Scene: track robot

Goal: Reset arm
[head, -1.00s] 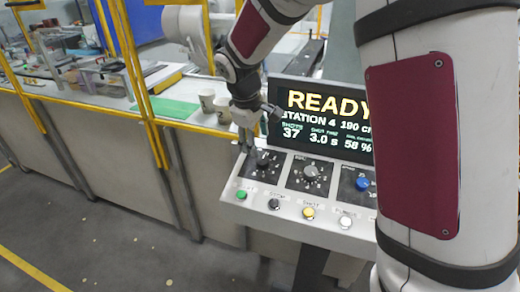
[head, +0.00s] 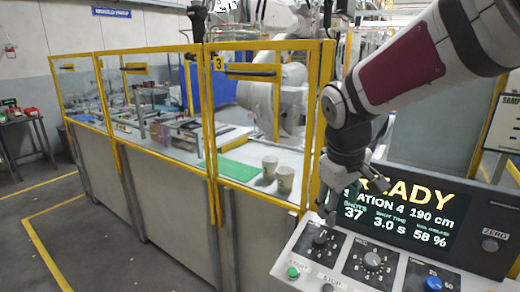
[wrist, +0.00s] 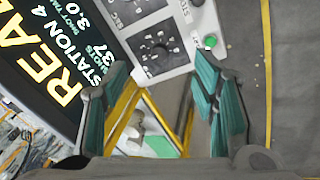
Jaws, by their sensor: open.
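My gripper (head: 336,196) hangs over the left end of a grey control panel (head: 330,262), in front of the screen's left edge. In the wrist view my gripper (wrist: 165,100) shows its two teal-padded fingers wide apart, with nothing between them. The screen (head: 425,222) reads READY, 190 cm, 3.0 s and 58 %. The left black dial (head: 320,238) is just below the fingers; whether they touch it is unclear. A second dial (head: 372,260) and a green button (head: 293,272) are on the panel. My arm covers part of the screen's text.
A glass enclosure with yellow posts (head: 209,130) stands left of the panel. Inside are two paper cups (head: 285,178), a green mat (head: 240,171) and a white robot arm (head: 290,95). The grey floor (head: 100,250) at the left is clear.

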